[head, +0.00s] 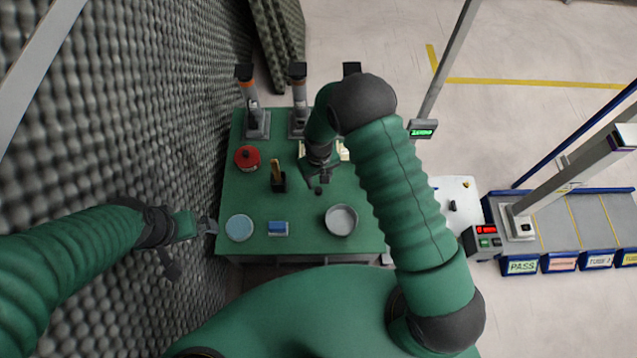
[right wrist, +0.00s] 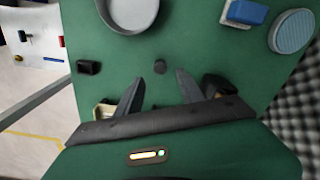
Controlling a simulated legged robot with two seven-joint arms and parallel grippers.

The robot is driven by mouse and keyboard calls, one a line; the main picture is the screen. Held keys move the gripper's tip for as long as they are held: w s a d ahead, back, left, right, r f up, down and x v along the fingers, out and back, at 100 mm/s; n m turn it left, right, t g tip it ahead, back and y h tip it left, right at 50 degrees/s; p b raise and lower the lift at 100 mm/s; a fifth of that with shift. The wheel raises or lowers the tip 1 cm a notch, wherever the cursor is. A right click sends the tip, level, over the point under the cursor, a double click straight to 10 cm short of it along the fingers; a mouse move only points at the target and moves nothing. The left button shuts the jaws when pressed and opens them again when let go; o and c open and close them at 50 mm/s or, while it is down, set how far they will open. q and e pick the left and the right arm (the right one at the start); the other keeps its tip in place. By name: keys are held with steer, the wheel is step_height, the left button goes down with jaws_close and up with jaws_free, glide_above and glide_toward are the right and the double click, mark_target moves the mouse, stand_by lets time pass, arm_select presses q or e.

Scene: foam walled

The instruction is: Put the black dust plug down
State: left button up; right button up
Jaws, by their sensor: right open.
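The black dust plug (head: 318,191) stands on the green table top (head: 232,190), near its middle. In the right wrist view the plug (right wrist: 160,66) sits just beyond my fingertips, in line with the gap between them, and nothing grips it. My right gripper (head: 318,179) is open and empty over the table, and its two spread fingers also show in the right wrist view (right wrist: 160,82). My left gripper (head: 208,228) is at the table's left edge near the foam wall; its jaws are too small to read.
A round metal dish (head: 341,220), a blue block (head: 278,228), a light blue round pad (head: 239,228), a red tin (head: 247,158) and a black holder (head: 279,184) stand around the plug. Upright devices (head: 257,123) line the back. Foam wall (head: 150,110) bounds the left.

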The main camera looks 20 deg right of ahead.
step_height(320, 180, up, 4)
steer(key=r, duration=0.1)
step_height(320, 180, up, 10)
steer(key=t, duration=0.1)
glide_above(319, 190)
steer(key=s+d, duration=0.3)
steer(key=s, duration=0.1)
steer(key=s+d+r+m+t, duration=0.1)
steer(key=s+d+r, duration=0.1)
steer(key=s+r, duration=0.6)
steer(key=s+p, duration=0.1)
steer(key=s, duration=0.1)
steer(key=shift+s+r+t, duration=0.15)
steer(key=shift+s+t, duration=0.15)
steer(key=shift+s, duration=0.1)
